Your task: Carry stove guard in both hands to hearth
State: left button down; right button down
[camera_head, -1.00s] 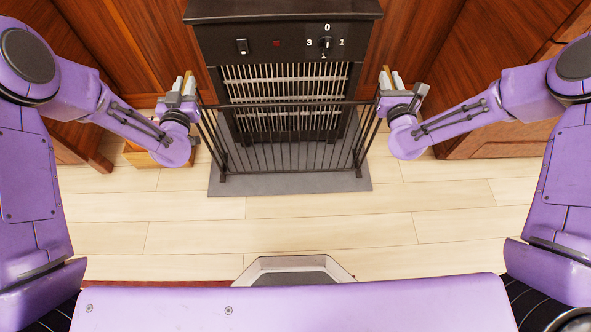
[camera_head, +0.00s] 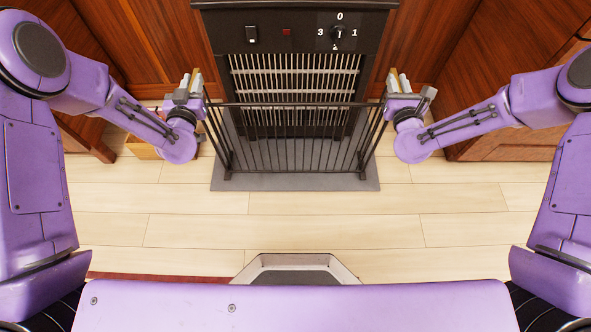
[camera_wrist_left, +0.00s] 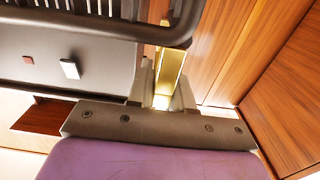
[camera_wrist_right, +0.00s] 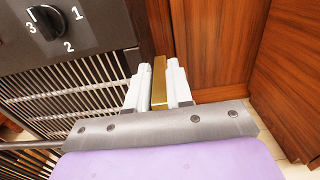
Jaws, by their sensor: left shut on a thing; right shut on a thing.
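The stove guard (camera_head: 300,104) is a black barred fence in front of the dark stove. It is roughly upright and level, with its feet over the front part of the grey hearth slab (camera_head: 290,184) in the head view. I cannot tell whether the feet touch the slab. My left gripper (camera_head: 188,83) is shut on the guard's left end; in the left wrist view its fingers hold a brass-coloured piece (camera_wrist_left: 168,72). My right gripper (camera_head: 400,83) is shut on the right end; a similar brass piece (camera_wrist_right: 159,82) is between its fingers.
The black stove (camera_head: 292,32) with slatted grille and numbered knob (camera_head: 337,34) stands just behind the guard. Wooden panels (camera_head: 160,45) flank it. A wooden box (camera_head: 142,148) is on the floor behind my left forearm. The light plank floor (camera_head: 300,225) in front is clear.

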pick_arm(q)
jog(key=shift+d+f+b, duration=0.1)
jog(key=shift+f+b, duration=0.45)
pick_arm(e)
jog(key=shift+a+f, duration=0.1)
jog(key=shift+f, duration=0.45)
pick_arm(q)
jog(key=c, duration=1.2)
grip_release()
pick_arm(e)
jog(key=c, duration=1.2)
grip_release()
jog(key=shift+f, duration=0.1)
pick_arm(q)
jog(key=shift+o, duration=0.9)
jog(key=shift+s, duration=0.1)
pick_arm(e)
jog(key=shift+o, duration=0.9)
jog(key=shift+s, duration=0.1)
jog(key=shift+s, duration=0.1)
pick_arm(q)
jog(key=s, duration=1.2)
pick_arm(e)
jog(key=s, duration=1.1)
jog(key=shift+s, duration=0.4)
